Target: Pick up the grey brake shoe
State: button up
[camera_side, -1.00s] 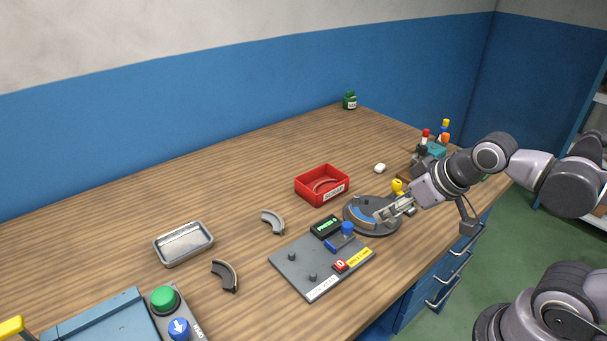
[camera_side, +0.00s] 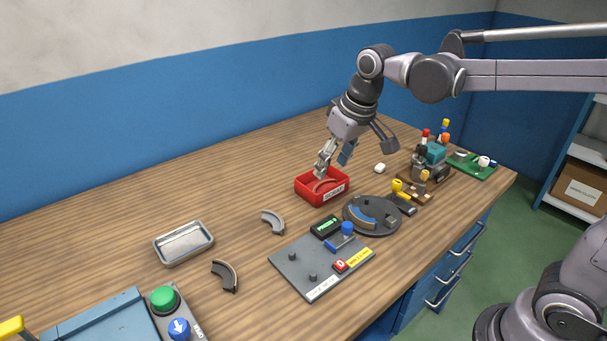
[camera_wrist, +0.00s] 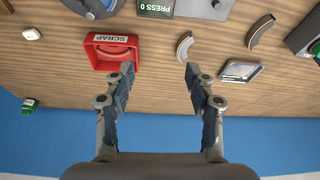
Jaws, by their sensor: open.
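The grey brake shoe (camera_side: 272,222), a light grey curved piece, lies on the wooden bench left of the red scrap bin (camera_side: 323,197). In the wrist view the grey shoe (camera_wrist: 185,46) shows just beyond the right fingertip, with bench around it. My gripper (camera_side: 333,164) is above the back of the red bin, with its fingers apart. The wrist view shows the open gripper (camera_wrist: 160,72) with nothing between its fingers. A reddish curved piece (camera_side: 325,186) lies in the bin.
A darker brake shoe (camera_side: 225,276) and a metal tray (camera_side: 184,243) are to the left. A grey plate (camera_side: 300,273) with pegs and a round drum plate (camera_side: 386,224) stand in front. A white block (camera_side: 380,168) lies to the right.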

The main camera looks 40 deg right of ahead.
jog(key=w+a+f+g, duration=0.2)
jog(key=w+a+f, duration=0.15)
jog(key=w, duration=0.45)
jog(key=g, duration=0.2)
send_over(273, 216)
notch_tip(273, 216, down, 5)
jog(key=shift+n, duration=0.4)
jog(key=f, duration=0.5)
jog(key=shift+w+f, duration=0.15)
jog(key=shift+w, duration=0.15)
jog(key=shift+s+f, duration=0.15)
jog(key=shift+f, duration=1.2)
jog(key=shift+s+f, duration=0.1)
jog(key=shift+f, duration=1.2)
grip_shut()
